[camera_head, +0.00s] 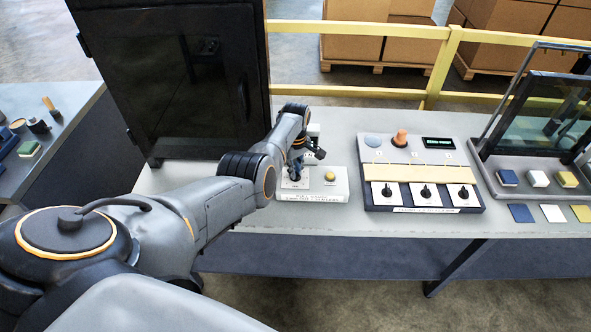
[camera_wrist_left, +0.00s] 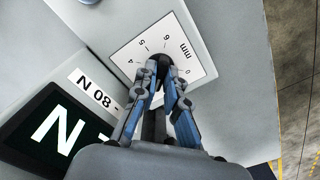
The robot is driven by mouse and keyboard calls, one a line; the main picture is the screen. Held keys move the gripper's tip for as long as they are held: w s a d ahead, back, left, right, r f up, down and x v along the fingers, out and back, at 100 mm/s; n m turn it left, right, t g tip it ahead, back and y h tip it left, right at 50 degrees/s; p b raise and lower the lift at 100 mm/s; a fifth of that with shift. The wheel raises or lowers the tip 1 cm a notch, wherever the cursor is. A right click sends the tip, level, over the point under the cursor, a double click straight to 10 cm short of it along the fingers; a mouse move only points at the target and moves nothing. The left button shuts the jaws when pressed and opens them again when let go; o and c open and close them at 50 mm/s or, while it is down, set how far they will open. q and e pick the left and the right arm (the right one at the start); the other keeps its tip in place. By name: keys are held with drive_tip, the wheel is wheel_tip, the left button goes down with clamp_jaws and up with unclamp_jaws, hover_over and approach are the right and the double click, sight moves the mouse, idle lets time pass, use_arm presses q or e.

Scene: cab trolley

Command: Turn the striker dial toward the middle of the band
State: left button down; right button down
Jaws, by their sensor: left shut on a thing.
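The striker dial is a small dark knob (camera_wrist_left: 161,58) on a white scale plate (camera_wrist_left: 135,50) marked with numbers and "mm" in the left wrist view. The plate sits on a white box (camera_head: 322,194) in the head view. My left gripper (camera_head: 296,172) reaches down over the left part of this box. In the left wrist view its fingertips (camera_wrist_left: 163,66) are closed around the knob and hide most of it, so I cannot read where the pointer stands. A dark display (camera_wrist_left: 52,128) with a large white "N" lies beside the plate. My right gripper is not in view.
A yellow button (camera_head: 330,176) sits on the same box. To the right stands a panel (camera_head: 420,172) with three black knobs and an orange button. A glass-lidded case (camera_head: 530,165) is further right. A tall dark cabinet (camera_head: 175,80) stands behind my left arm.

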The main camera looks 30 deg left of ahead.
use_arm(q)
drive_tip(key=shift+n, duration=0.6)
drive_tip(key=c, duration=1.4)
unclamp_jaws()
drive_tip(key=shift+r, duration=0.1)
wheel_tip(320, 180, up, 12)
